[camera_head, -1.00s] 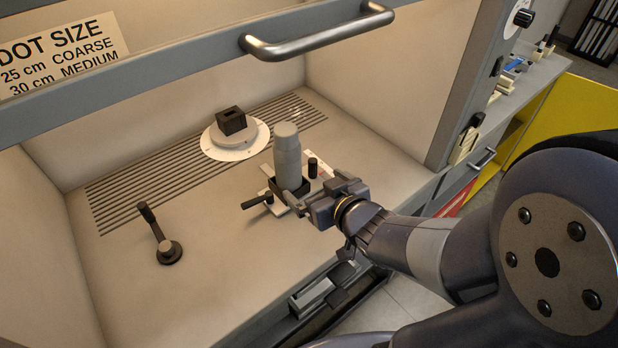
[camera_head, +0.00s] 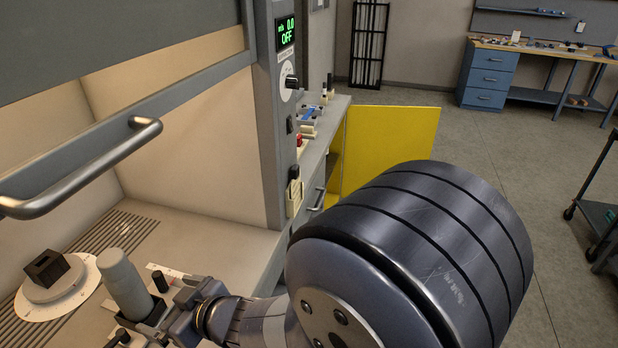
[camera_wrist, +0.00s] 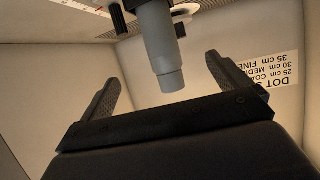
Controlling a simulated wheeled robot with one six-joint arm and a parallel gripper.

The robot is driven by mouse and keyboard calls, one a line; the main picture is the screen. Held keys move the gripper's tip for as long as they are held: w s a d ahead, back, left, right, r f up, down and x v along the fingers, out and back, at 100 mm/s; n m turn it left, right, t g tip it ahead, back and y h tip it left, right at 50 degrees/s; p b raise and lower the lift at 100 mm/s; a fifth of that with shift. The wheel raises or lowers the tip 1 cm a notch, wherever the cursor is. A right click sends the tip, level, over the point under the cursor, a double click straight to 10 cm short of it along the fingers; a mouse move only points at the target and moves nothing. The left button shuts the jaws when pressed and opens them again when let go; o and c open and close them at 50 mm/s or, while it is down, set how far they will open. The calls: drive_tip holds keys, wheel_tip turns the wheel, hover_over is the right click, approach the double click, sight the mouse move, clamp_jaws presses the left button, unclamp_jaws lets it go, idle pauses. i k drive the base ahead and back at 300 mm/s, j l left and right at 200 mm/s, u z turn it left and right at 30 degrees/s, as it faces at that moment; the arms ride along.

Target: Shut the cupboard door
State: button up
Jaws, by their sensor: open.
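The yellow cupboard door (camera_head: 388,146) stands open in the head view, swung out from the low cabinet beyond the hood's right side post. My gripper (camera_head: 172,318) is at the lower left of that view, inside the hood and well away from the door, with my arm covering much of the middle. In the wrist view my gripper (camera_wrist: 163,92) is open, its two dark fingers spread apart. A grey cylinder (camera_wrist: 160,45) shows beyond and between the fingers; it also stands in the head view (camera_head: 125,285). I cannot tell whether the gripper touches it.
The hood sash with its metal handle (camera_head: 85,172) hangs at the left. A dark block sits on a round white plate (camera_head: 60,292). A blue workbench (camera_head: 488,76) stands at the back, and a dark cart (camera_head: 600,215) is at the right. The floor (camera_head: 500,150) between is clear.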

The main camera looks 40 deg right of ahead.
sight(377, 138)
drive_tip(key=z, duration=1.8)
